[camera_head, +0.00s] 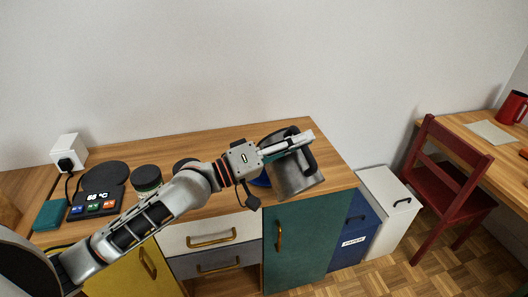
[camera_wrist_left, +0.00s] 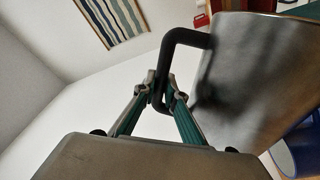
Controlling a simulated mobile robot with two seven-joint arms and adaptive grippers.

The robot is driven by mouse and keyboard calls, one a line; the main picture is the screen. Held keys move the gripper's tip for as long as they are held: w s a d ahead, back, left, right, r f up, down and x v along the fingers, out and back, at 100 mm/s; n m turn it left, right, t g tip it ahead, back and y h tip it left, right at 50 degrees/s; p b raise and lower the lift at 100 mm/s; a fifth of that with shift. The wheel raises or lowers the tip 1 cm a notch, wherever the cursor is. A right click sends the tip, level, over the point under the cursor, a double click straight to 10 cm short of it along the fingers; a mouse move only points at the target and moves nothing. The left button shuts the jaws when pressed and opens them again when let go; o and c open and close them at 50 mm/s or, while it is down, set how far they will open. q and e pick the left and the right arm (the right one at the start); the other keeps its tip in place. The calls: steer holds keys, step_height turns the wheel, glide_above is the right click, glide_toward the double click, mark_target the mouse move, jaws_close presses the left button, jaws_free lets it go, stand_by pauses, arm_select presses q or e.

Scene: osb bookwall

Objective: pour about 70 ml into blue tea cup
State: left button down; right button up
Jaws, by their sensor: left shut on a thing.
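My left gripper (camera_head: 300,144) is shut on the black handle (camera_wrist_left: 181,38) of a grey metal kettle (camera_head: 296,178). The kettle is tilted above the right part of the wooden counter. In the left wrist view both fingers (camera_wrist_left: 162,98) close on the handle, and the kettle's metal side (camera_wrist_left: 255,75) fills the upper right. The blue tea cup (camera_head: 262,179) shows only partly in the head view, beside the kettle and behind my arm. A blue rounded thing, likely the cup, also shows in the left wrist view (camera_wrist_left: 302,150). I see no liquid stream. My right gripper is not in view.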

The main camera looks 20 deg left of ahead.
mark_target(293, 126)
arm_select(q)
steer(key=shift+w+a+r+n+p, duration=0.2)
steer(key=shift+w+a+r+n, duration=0.1)
steer(key=shift+r+n, duration=0.2)
steer(key=shift+w+a+r+n+p, duration=0.2)
steer(key=shift+a+r+n, duration=0.1)
steer(key=shift+r+n, duration=0.15)
steer(key=shift+w+a+r+n+t, duration=0.25)
steer(key=shift+r+t, duration=0.05)
steer(key=shift+w+a+r+p, duration=0.15)
steer(key=shift+a+r+p, duration=0.05)
steer(key=shift+r+p, duration=0.1)
steer(key=shift+w+a+r+n, duration=0.15)
steer(key=shift+a+n, duration=0.05)
steer(key=shift+n, duration=0.3)
steer(key=shift+w+a, duration=0.15)
steer(key=shift+w+a+r+n, duration=0.15)
steer(key=shift+w+a+n, duration=0.1)
steer(key=shift+n, duration=0.05)
stand_by(0.5)
steer(key=shift+w+a+r, duration=0.15)
steer(key=shift+w+a, duration=0.05)
steer(key=shift+a, duration=0.1)
stand_by(0.9)
